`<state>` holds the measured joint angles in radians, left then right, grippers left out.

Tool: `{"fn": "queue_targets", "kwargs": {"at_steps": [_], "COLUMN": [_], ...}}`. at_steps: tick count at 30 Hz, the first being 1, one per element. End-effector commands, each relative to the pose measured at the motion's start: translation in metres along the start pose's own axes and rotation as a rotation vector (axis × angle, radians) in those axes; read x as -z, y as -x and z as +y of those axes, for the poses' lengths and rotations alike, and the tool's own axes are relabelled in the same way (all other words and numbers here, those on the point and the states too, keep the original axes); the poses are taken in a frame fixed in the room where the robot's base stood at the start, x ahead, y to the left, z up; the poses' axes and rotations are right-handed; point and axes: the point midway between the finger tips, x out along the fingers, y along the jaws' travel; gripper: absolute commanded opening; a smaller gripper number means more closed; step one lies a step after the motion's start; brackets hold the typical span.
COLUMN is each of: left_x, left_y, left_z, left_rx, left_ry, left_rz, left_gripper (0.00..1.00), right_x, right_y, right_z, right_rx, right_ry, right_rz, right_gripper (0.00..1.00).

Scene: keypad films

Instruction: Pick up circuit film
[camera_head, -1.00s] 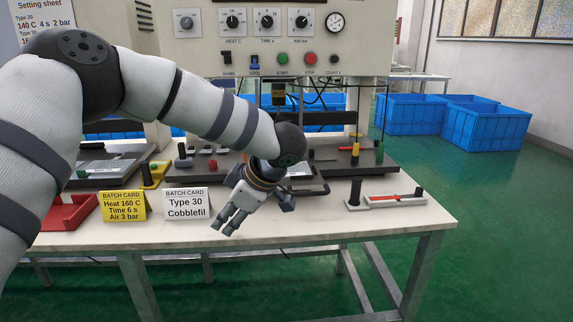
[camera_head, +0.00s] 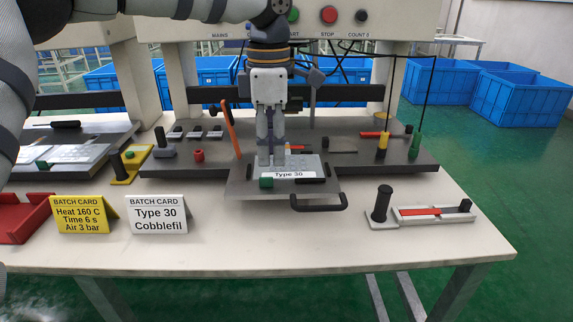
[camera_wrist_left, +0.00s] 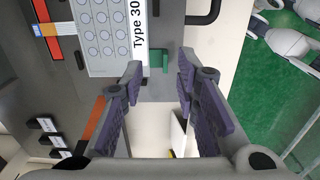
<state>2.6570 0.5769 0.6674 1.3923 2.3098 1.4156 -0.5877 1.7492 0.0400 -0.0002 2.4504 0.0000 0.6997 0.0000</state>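I cannot make out for certain which piece is the circuit film. A plate labelled Type 30 (camera_head: 240,182) with a black front handle sits at the front of the middle press bed. In the left wrist view, a pale sheet with rows of circles (camera_wrist_left: 107,30) lies on it beside the label. A green block (camera_head: 266,182) is on the plate; it also shows in the wrist view (camera_wrist_left: 158,60), between the fingertips. My left gripper (camera_head: 270,160) points down over the plate, its fingers apart and empty. A thin grey-green sheet (camera_head: 343,145) lies to its right. My right gripper is out of view.
An orange lever (camera_head: 231,130) stands just left of my gripper. Yellow and green upright handles (camera_head: 414,146) stand at right. Yellow (camera_head: 84,214) and white (camera_head: 157,214) batch cards, a red tray (camera_head: 20,222) and a slide fixture (camera_head: 420,215) stand on the table. The front strip is clear.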

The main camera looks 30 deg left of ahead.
Motion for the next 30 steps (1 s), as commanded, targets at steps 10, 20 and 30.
{"fn": "queue_targets", "kwargs": {"at_steps": [10,20,30], "left_x": [0.001,0.000,0.000], "left_y": [-0.052,-0.053,-0.053], "left_z": [-0.008,-0.008,-0.008], "left_rx": [-0.001,-0.002,-0.002], "left_ry": [0.000,-0.001,-0.001], "left_rz": [0.001,0.000,0.001], "left_gripper": [0.28,0.04,0.00], "right_x": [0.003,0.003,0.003], "right_y": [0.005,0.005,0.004], "right_z": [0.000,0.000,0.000], "right_rx": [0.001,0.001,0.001], "right_ry": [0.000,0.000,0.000], "right_rz": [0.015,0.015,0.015], "right_gripper": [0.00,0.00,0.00]}}
